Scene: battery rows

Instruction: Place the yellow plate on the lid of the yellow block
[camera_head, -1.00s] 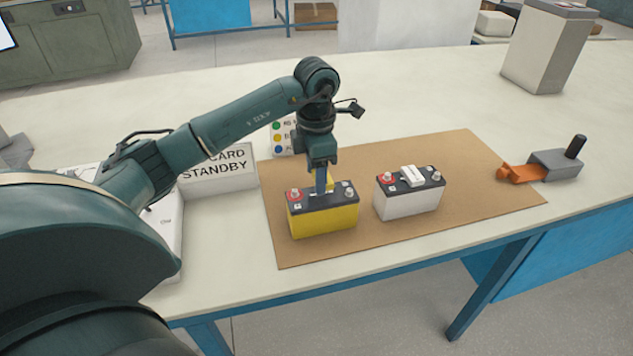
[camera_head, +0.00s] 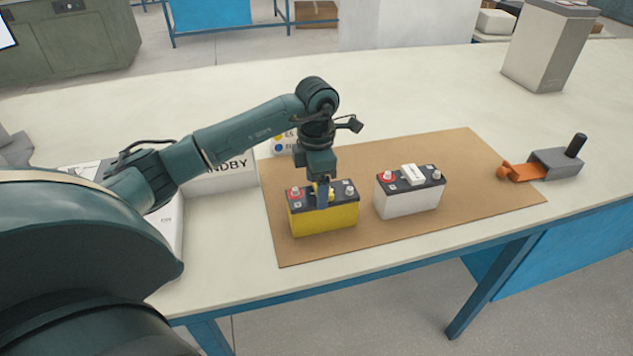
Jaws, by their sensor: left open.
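The yellow block (camera_head: 325,219), battery-shaped with a black lid, stands on the brown mat. Its lid (camera_head: 307,200) carries a red-ringed post at the left and a pale post at the right. My left gripper (camera_head: 322,197) points down over the middle of this lid, its fingers low and open. Bits of the yellow plate (camera_head: 331,190) show beside the fingers at the lid. The gripper hides most of the plate, so I cannot tell whether it lies flat. My right gripper is out of view.
A white block (camera_head: 408,200) with a white plate (camera_head: 413,174) on its black lid stands close to the right. The brown mat (camera_head: 480,190) is bare further right. An orange and grey tool (camera_head: 555,164) lies at its right edge. A standby sign (camera_head: 225,176) stands left.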

